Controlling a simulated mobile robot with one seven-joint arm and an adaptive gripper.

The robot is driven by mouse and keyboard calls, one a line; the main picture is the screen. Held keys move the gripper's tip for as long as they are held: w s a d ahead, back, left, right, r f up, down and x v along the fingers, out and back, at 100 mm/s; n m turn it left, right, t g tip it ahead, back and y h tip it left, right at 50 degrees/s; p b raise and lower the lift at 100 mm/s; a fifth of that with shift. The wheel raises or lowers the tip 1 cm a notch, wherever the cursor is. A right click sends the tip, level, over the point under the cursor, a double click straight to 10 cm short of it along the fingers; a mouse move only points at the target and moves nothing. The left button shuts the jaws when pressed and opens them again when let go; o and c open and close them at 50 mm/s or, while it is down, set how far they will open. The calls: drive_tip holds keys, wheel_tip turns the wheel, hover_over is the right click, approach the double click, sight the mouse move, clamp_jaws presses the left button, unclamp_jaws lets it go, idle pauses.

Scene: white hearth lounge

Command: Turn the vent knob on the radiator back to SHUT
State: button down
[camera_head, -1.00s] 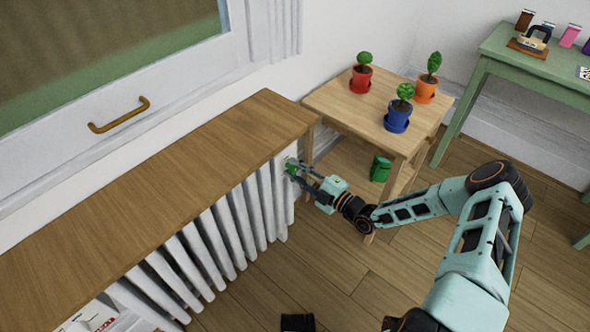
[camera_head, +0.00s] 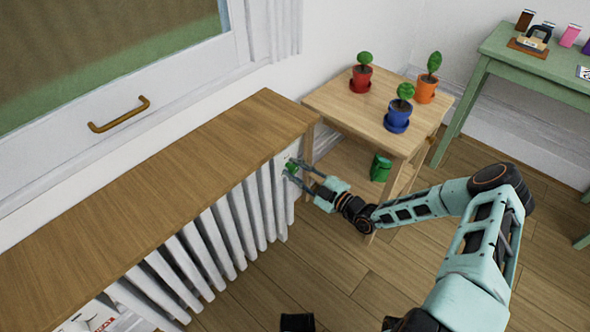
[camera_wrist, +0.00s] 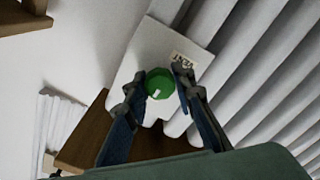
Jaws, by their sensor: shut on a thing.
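The green vent knob (camera_wrist: 160,83) is on a white plate (camera_wrist: 153,52) at the end of the radiator, with a small white mark near its edge. A small label (camera_wrist: 184,60) sits beside it, its lettering too small to read surely. My gripper (camera_wrist: 159,80) has a finger on each side of the knob and is shut on it. In the head view the knob (camera_head: 291,166) shows small at the radiator's right end, partly hidden by my fingers (camera_head: 298,171). I cannot read from the mark which setting the knob is at.
The white ribbed radiator (camera_head: 222,238) stands under a wooden shelf (camera_head: 165,190). A small wooden table (camera_head: 345,103) with three potted plants stands just right of my gripper. A green watering can (camera_head: 381,168) is beneath it.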

drive_tip(key=c, duration=1.6)
unclamp_jaws()
drive_tip(key=v, duration=1.2)
